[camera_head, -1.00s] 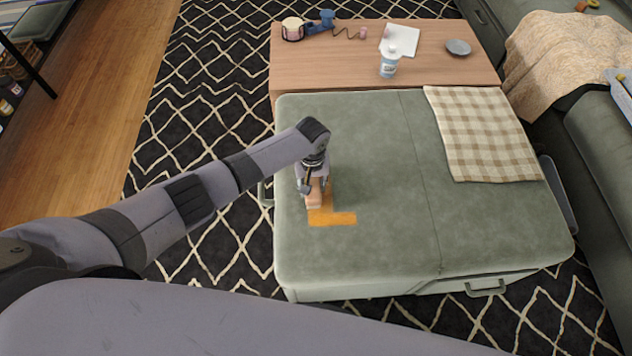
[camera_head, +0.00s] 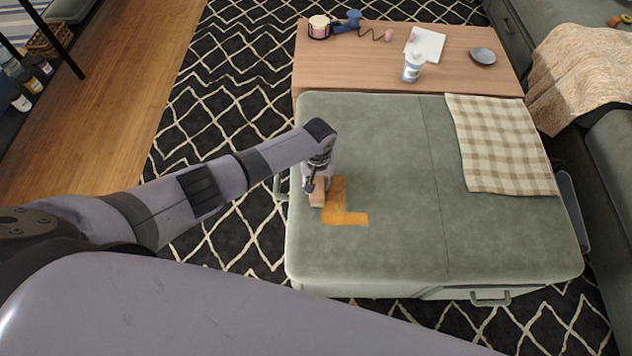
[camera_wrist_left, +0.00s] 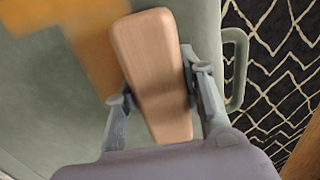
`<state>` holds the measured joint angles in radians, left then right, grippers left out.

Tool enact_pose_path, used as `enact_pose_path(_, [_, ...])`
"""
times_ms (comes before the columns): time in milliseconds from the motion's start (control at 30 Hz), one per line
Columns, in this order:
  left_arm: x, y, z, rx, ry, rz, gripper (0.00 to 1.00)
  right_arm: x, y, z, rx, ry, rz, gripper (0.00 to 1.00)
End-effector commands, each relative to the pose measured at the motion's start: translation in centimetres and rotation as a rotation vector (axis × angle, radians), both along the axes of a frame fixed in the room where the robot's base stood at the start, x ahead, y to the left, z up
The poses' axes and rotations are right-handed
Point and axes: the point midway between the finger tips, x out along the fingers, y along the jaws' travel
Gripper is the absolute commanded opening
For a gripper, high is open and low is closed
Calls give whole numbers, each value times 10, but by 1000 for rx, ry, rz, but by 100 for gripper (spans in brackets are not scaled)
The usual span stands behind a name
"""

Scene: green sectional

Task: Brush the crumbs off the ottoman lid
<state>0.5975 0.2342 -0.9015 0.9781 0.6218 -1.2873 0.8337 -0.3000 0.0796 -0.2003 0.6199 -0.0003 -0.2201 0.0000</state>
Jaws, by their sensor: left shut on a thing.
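The ottoman lid (camera_head: 380,140) is a green padded top in the middle of the head view. An orange patch of crumbs (camera_head: 347,218) lies on its left part, in a rough L shape. My left gripper (camera_head: 316,192) is over the lid's left side, shut on a brush (camera_head: 317,199) with a pinkish wooden back. In the left wrist view the brush (camera_wrist_left: 153,75) sits between both fingers, and the orange crumbs (camera_wrist_left: 95,50) lie beside and partly under it. The brush's bristles are hidden. My right gripper is not in view.
A checked cloth (camera_head: 500,145) lies on the lid's right part. Behind stands a wooden table (camera_head: 380,72) with a white bottle (camera_head: 413,67), a grey dish (camera_head: 482,56) and a pink-and-black cup (camera_head: 319,27). A handle (camera_wrist_left: 236,70) sticks out from the ottoman's left side.

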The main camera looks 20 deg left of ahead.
Motion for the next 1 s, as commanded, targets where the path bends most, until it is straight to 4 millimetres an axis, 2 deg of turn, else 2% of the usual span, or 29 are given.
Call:
enact_pose_path(33, [1,-8,-1,-6,-1,-2,14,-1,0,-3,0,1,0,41])
enact_pose_path(333, [10,-39,-1,-7,-1,-2,14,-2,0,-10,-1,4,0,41])
enact_pose_path(500, [14,-51,-1,-6,-1,-2,14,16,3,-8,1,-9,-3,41])
enact_pose_path(933, [15,-55,0,-6,-2,-2,14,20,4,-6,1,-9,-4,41])
enact_pose_path(1000, [16,-59,0,-6,-2,-3,14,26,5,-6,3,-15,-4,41])
